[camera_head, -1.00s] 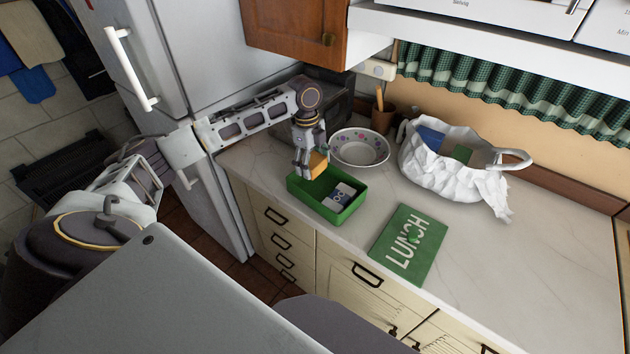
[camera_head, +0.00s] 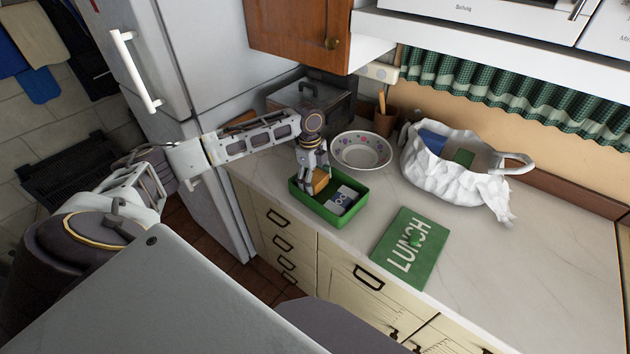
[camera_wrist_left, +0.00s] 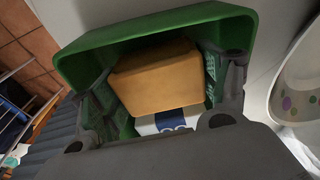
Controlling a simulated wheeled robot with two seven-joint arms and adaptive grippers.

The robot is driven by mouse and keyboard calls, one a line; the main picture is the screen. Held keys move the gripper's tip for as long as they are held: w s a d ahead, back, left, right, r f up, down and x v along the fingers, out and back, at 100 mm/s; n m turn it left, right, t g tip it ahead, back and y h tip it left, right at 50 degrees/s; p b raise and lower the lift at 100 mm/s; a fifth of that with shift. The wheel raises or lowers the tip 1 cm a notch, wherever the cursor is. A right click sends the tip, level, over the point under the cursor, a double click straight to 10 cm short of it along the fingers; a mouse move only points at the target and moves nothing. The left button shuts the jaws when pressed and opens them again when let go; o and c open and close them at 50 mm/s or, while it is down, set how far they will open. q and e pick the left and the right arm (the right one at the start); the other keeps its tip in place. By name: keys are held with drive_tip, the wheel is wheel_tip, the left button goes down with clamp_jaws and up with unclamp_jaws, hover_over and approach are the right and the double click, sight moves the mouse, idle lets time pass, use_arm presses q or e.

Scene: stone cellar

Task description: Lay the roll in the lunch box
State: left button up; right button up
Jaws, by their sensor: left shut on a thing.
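The roll (camera_head: 319,180) is an orange-brown block. My left gripper (camera_head: 314,186) is shut on it, with the roll low inside the left part of the green lunch box (camera_head: 330,219). In the left wrist view the roll (camera_wrist_left: 155,77) sits between the two fingers, with the box wall (camera_wrist_left: 160,24) around it. I cannot tell whether the roll touches the box floor. A white and blue packet (camera_head: 344,199) lies in the right part of the box. The green lid (camera_head: 423,262) marked LUNCH lies flat on the counter to the right. My right gripper is not in view.
A white bowl with coloured dots (camera_head: 361,151) stands just behind the box. A crumpled white bag (camera_head: 425,178) with things in it stands behind the lid. A brown pot (camera_head: 385,122) is at the back. The counter at the right (camera_head: 530,260) is clear.

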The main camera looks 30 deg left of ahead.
use_arm(q)
drive_tip(key=shift+f, duration=0.35)
drive_tip(key=shift+f, duration=0.1)
drive_tip(key=o, duration=0.8)
drive_tip(key=r, duration=0.4)
drive_tip(key=a+r, duration=0.1)
drive_tip(key=r, duration=0.3)
drive_tip(key=r+b, duration=0.1)
drive_tip(key=r, duration=0.3)
drive_tip(key=shift+a, duration=0.2)
